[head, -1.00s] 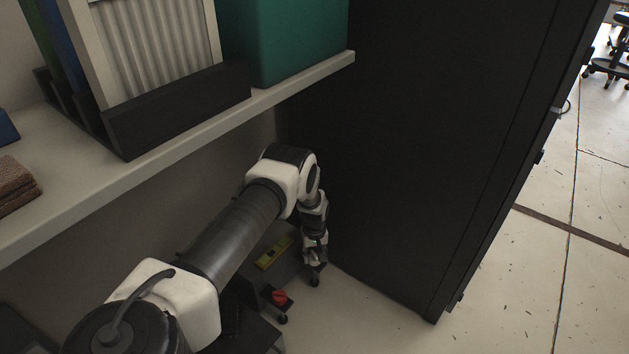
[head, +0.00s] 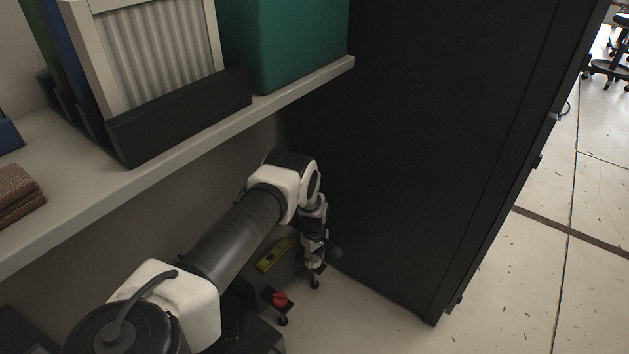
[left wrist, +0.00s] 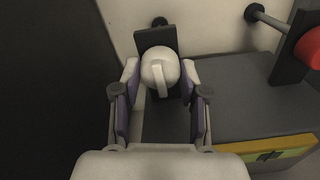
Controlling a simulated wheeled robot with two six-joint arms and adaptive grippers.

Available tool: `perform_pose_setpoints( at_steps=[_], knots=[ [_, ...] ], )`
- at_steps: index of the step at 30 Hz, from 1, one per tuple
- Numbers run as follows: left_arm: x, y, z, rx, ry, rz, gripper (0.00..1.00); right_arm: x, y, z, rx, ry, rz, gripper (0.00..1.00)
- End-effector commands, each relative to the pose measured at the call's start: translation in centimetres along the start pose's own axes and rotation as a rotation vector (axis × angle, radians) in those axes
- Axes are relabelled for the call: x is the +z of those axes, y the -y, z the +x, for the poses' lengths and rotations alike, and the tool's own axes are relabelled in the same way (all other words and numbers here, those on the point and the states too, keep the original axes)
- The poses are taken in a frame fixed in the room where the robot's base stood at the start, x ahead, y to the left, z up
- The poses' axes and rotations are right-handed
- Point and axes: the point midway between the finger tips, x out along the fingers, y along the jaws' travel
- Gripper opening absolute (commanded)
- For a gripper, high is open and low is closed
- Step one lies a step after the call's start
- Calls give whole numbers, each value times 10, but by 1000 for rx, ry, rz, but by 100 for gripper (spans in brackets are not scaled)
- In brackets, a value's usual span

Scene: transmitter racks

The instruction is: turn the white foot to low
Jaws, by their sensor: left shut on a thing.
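The white foot (left wrist: 159,68) shows in the left wrist view as a round white knob with a raised bar, on a dark bracket (left wrist: 154,39). The bar points toward the bottom of that view, tilted slightly right. My left gripper (left wrist: 160,80) has a finger on each side of the knob and is shut on it. In the head view my left gripper (head: 315,261) points down at floor level, beside the black cabinet, and hides the white knob. I cannot read any low mark. My right gripper is not in view.
A red foot (head: 280,299) stands close by on its own bracket. A yellow level (head: 274,255) lies on the dark unit. The tall black cabinet (head: 410,150) is just right of my gripper. A shelf (head: 190,137) with a teal box (head: 290,40) is above my arm.

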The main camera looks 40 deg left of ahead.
Motion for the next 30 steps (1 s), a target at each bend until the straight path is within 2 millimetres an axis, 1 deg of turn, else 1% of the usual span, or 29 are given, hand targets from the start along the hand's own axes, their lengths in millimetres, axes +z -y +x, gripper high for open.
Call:
perform_pose_setpoints(
  at_steps=[8, 9, 10, 20, 23, 30],
  knots=[
    [0, 0, 0, 0, 0, -2, 8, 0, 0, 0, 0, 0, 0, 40],
    [0, 0, 0, 0, 0, -2, 57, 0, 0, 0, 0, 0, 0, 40],
    [0, 0, 0, 0, 0, -1, 67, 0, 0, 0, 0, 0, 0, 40],
    [0, 0, -2, 1, 0, 0, 68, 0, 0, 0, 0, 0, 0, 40],
    [0, -1, -13, 2, 0, 0, 68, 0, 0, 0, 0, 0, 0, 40],
    [0, -1, -60, 2, 2, -1, 68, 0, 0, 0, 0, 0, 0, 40]
  ],
)
